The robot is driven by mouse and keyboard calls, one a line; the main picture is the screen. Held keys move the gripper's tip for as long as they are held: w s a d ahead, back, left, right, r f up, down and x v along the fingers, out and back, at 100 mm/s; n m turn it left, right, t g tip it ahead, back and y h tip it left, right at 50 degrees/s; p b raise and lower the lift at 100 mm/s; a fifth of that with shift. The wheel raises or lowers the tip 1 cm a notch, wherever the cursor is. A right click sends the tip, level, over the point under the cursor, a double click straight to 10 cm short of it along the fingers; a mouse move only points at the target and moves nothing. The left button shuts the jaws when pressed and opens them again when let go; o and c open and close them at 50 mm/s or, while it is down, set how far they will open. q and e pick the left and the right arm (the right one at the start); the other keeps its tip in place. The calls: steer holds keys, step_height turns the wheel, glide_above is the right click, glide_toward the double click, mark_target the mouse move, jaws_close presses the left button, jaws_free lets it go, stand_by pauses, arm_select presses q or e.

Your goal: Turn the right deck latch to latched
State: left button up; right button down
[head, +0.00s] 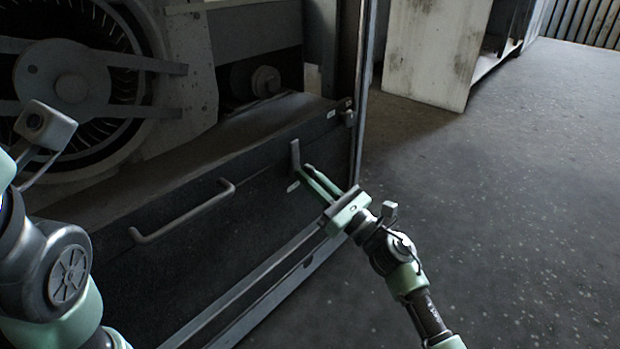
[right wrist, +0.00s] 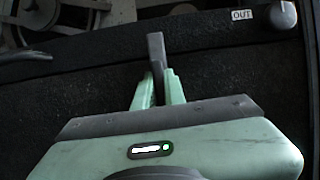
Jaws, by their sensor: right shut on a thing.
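The right deck latch (head: 295,153) is a small grey lever on the front face of the dark deck panel (head: 190,250), near its right end. The lever stands roughly upright in the head view. It also shows in the right wrist view (right wrist: 156,48), rising from between the green fingers. My right gripper (head: 308,172) is shut on the lower part of the lever, and its fingers (right wrist: 160,80) hide that part and the pivot. My left arm shows at the left edge of the head view, but its gripper fingers are not visible.
A bar handle (head: 185,212) sits left of the latch. A round knob (right wrist: 281,14) with an OUT label (right wrist: 241,15) is at the panel's upper right. The blower wheel (head: 75,75) is behind at left. A frame post (head: 362,90) rises at right, with open floor (head: 500,200) beyond.

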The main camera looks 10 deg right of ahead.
steer(key=c, duration=1.5)
jaws_free()
steer(key=shift+d, duration=0.1)
steer(key=p+v, duration=0.2)
steer(key=v, duration=0.5)
steer(key=shift+s+d+f, duration=0.15)
steer(key=shift+s+d, duration=0.05)
steer(key=shift+s, duration=0.1)
steer(key=shift+p, duration=0.3)
